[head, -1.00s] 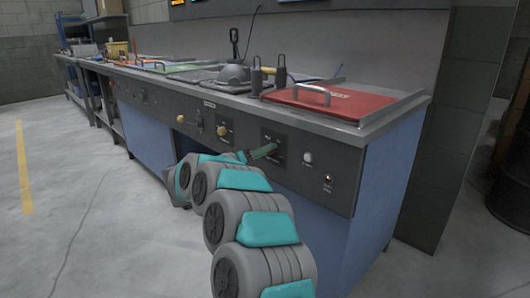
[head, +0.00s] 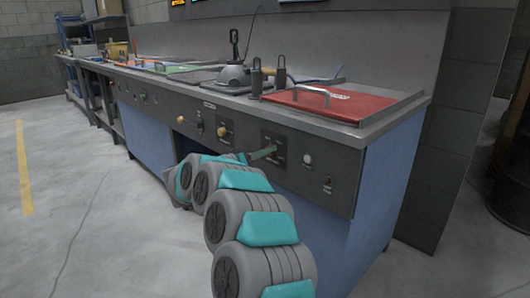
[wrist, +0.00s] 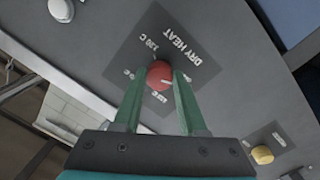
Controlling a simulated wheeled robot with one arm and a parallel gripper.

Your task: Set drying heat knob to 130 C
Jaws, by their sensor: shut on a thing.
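The drying heat knob is a round red knob (wrist: 160,76) on a dark plate marked DRY HEAT, seen upside down in the wrist view. My gripper (wrist: 159,80) has its two green fingers on either side of the knob and is shut on it. A small pale mark shows on the knob's lower right side. Temperature labels ring the knob; one above it seems to read 120 or 130 C, and the others are too blurred to read. In the head view my gripper (head: 274,149) reaches the plate on the front panel and hides most of the knob.
A red lid (head: 330,103) lies on the counter above. The floor at left is clear.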

